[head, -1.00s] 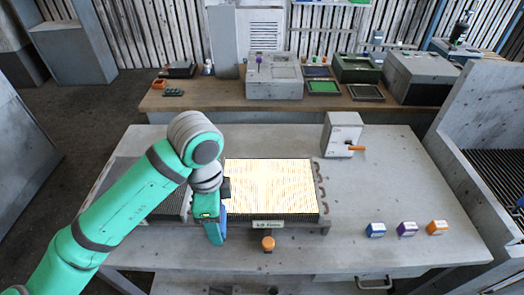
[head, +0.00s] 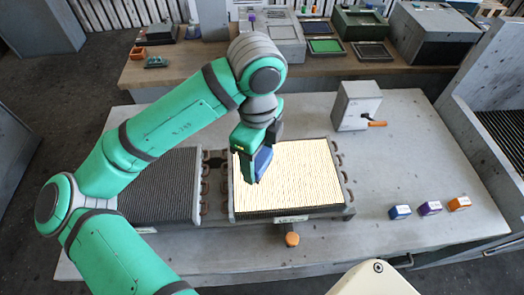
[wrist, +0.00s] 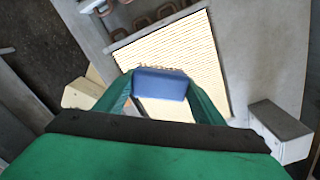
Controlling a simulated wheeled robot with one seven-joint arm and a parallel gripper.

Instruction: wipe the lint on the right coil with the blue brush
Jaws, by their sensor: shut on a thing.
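My gripper (head: 254,150) is shut on the blue brush (head: 263,162), which also shows between the fingers in the wrist view (wrist: 160,84). The brush is over the upper left part of the right coil (head: 300,178). The coil's top looks bright cream, with dark fins along its front edge. It also fills the middle of the wrist view (wrist: 195,50). I cannot tell whether the brush touches the coil or hangs just above it. The left coil (head: 160,183) is dark and finned, partly behind my arm. Single bits of lint cannot be made out.
A grey box with an orange lever (head: 357,107) stands behind and right of the right coil. Small blue (head: 400,212), purple (head: 430,208) and orange (head: 459,204) blocks sit at the right. An orange knob (head: 292,239) is at the coil's front. The table between coil and blocks is clear.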

